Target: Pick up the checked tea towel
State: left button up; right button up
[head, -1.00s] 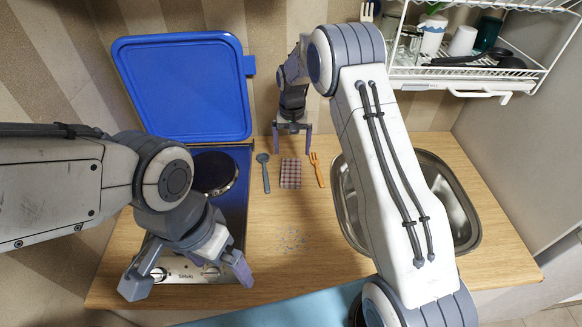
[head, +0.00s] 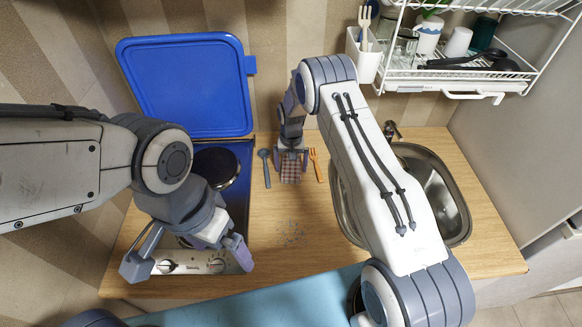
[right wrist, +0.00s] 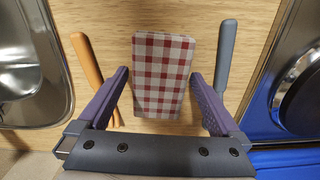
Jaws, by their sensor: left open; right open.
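The checked tea towel (head: 291,171) is a small red-and-white folded cloth on the wooden counter, between a grey spoon and an orange fork. It fills the middle of the right wrist view (right wrist: 161,75). My right gripper (head: 291,156) is open at the towel's far end, and the arm hides part of the cloth in the head view. In the right wrist view its purple fingers (right wrist: 161,85) stand on either side of the towel, with a gap on each side. My left gripper (head: 190,262) is open and empty over the front of the hob.
The grey spoon (head: 265,168) and orange fork (head: 316,165) lie close beside the towel. The hob (head: 243,200) with its raised blue lid (head: 187,88) is left, the sink (head: 460,215) right. A dish rack (head: 450,77) hangs above. The counter's front middle is clear apart from small specks.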

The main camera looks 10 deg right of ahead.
aim_at(291, 167)
jog(key=c, duration=1.2)
jog(key=shift+o, duration=0.2)
jog(key=shift+r, duration=0.15)
jog(key=shift+w+r+b, duration=0.1)
jog(key=shift+r+b, duration=0.45)
jog(key=shift+b, duration=0.05)
notch_tip(291, 167, up, 3)
jog(key=shift+f+b, duration=0.15)
jog(key=shift+b, duration=0.75)
jog(key=s+d+r+b, duration=0.4)
jog(key=s+d+r, duration=0.2)
jog(key=d, duration=0.4)
jog(key=shift+r, duration=0.5)
